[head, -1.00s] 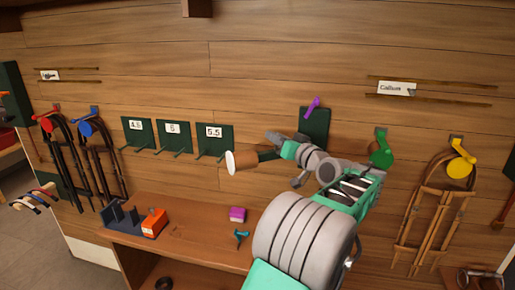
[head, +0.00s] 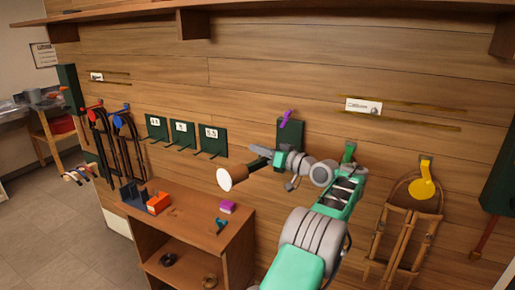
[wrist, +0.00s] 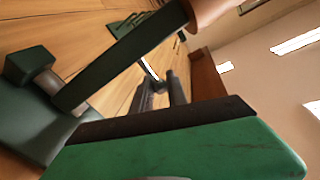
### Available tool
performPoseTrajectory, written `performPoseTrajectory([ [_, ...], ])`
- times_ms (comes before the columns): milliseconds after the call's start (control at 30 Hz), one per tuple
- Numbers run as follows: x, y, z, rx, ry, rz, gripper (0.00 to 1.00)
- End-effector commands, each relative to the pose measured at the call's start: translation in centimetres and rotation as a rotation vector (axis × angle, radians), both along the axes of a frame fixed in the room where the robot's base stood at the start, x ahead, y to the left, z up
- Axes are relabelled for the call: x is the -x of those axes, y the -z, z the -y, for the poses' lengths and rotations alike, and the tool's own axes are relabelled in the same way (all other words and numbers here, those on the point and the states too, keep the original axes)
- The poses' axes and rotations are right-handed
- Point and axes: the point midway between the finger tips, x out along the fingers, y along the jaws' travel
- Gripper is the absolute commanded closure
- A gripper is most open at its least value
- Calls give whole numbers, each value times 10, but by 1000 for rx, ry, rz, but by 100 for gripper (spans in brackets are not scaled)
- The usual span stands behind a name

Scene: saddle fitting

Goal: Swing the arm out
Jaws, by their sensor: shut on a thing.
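The swing arm (head: 262,163) is a dark bar with a brown cylinder and pale round end (head: 232,177). It stands out from the wall at a dark green plate (head: 291,133) with a purple lever (head: 287,118) on top. In the wrist view the dark green bar (wrist: 120,62) runs slantwise from a hinge pin at the left to the copper-coloured cylinder (wrist: 212,10). My gripper (head: 260,150) is shut on the arm near the bar; its grey fingers (wrist: 163,92) show in the wrist view, but the exact contact is hard to see.
Numbered green brackets (head: 182,132) hang to the left. Below, a wooden bench (head: 185,222) carries an orange block (head: 158,203), a purple block (head: 228,207) and a teal tool (head: 221,226).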

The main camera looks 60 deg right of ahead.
Motion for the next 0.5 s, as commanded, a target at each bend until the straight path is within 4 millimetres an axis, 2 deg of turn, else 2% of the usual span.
performPoseTrajectory([
  [333,-6,-2,-1,4,-1,3,100],
  [367,-7,-2,-1,4,-1,3,80],
  [500,-9,-2,-2,4,-7,2,68],
])
